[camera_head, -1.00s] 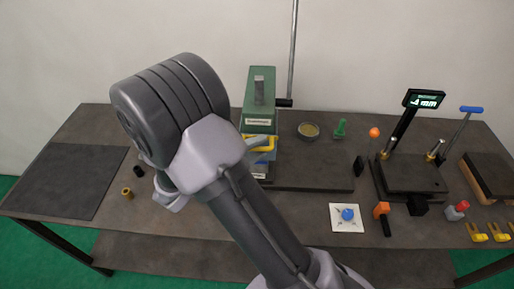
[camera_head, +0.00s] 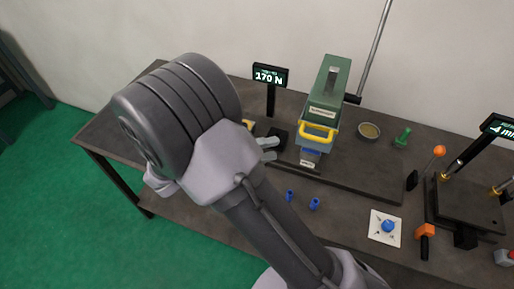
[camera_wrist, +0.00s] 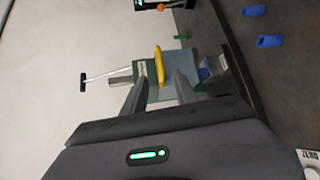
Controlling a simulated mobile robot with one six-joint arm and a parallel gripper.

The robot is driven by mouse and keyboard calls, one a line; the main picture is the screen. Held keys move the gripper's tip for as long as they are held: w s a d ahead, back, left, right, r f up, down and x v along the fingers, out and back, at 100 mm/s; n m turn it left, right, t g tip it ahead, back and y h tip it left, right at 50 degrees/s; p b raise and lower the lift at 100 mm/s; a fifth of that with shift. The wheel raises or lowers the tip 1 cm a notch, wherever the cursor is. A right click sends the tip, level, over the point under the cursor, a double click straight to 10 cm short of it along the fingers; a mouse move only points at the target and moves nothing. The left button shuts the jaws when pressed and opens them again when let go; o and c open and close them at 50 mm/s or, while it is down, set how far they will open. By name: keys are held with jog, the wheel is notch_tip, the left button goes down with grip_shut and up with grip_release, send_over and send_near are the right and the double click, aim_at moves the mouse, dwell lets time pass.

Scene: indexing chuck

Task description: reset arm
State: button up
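My arm rises through the middle of the head view, with its grey links hiding the left part of the bench. My gripper (camera_head: 268,148) shows only partly there, beside the green machine (camera_head: 328,85) with its yellow handle (camera_head: 317,132). In the wrist view my gripper (camera_wrist: 161,82) has its two fingers apart with nothing held between them. Beyond the fingers, the yellow handle (camera_wrist: 158,66) and the green machine (camera_wrist: 150,82) show sideways. I cannot tell the exact gap between gripper and machine.
A display reading 170 N (camera_head: 270,76) stands behind my gripper. Two blue pieces (camera_head: 289,195) (camera_head: 314,204) lie on the dark bench (camera_head: 345,215). A white plate with a blue knob (camera_head: 387,227), a bowl (camera_head: 369,131) and a green piece (camera_head: 402,137) are right. Green floor lies left.

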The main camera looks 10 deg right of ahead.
jog(key=v, duration=0.2)
jog(key=shift+s+a, duration=0.1)
jog(key=shift+a, duration=0.25)
jog(key=s+d+f+m+g+y+b, duration=0.2)
jog(key=s+d+m+g+y+b, duration=0.3)
jog(key=s+y+b, duration=0.5)
jog(key=s+a+r+m+t+y+b, duration=0.1)
jog(key=s+a+m+t+y+b, duration=0.1)
jog(key=t+y, duration=0.6)
jog(key=shift+s+a+r+m, duration=0.3)
jog(key=shift+s+a+m, duration=0.3)
jog(key=shift+s+a, duration=0.55)
